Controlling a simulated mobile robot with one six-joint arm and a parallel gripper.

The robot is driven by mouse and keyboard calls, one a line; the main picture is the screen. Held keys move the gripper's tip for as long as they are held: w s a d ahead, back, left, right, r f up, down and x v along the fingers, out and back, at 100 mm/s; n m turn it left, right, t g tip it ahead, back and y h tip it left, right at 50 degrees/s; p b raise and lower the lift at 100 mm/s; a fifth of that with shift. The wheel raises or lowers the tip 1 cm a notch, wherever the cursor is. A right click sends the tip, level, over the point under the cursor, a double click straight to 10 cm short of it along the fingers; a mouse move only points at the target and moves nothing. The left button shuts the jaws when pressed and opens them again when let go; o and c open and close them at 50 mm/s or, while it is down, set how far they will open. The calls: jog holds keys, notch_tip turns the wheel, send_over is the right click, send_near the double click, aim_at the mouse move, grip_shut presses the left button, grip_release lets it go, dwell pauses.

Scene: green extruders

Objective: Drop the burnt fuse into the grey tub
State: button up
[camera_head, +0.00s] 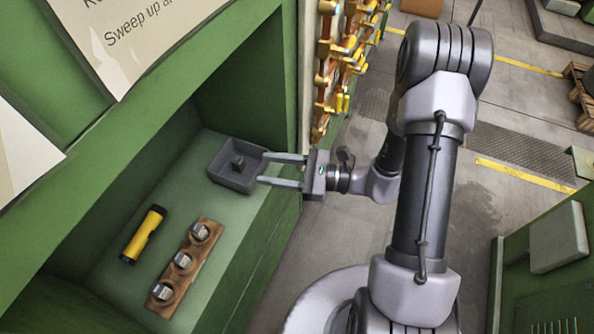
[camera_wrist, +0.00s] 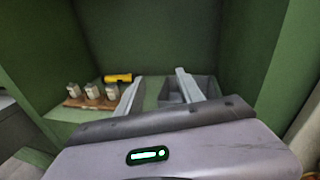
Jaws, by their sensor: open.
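The grey tub (camera_head: 229,182) stands on the green shelf inside the cabinet, and it also shows in the wrist view (camera_wrist: 208,84). A small dark block (camera_head: 238,163), which looks like the burnt fuse, lies inside the tub. My gripper (camera_head: 262,168) is open and empty, its fingers pointing at the tub's right side in the head view. In the wrist view the right finger covers part of the tub, and I cannot make out the dark block clearly there.
A wooden holder (camera_head: 191,248) with three silver-topped fuses (camera_head: 182,261) stands on the shelf. A yellow and black torch (camera_head: 144,234) lies beside it. Green cabinet walls enclose the shelf. Shelf space between the torch and the tub is clear.

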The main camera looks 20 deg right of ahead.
jog(key=s+a+r+n+g+h, duration=0.4)
jog(key=s+r+n+g+h, duration=0.2)
jog(key=s+r+n+g, duration=0.5)
jog(key=s+d+r+n+t+h, duration=0.5)
jog(key=d+r+n+t+h, duration=0.1)
jog(key=d+t+h, duration=0.2)
jog(key=shift+d+t, duration=0.2)
jog(key=shift+t, duration=0.5)
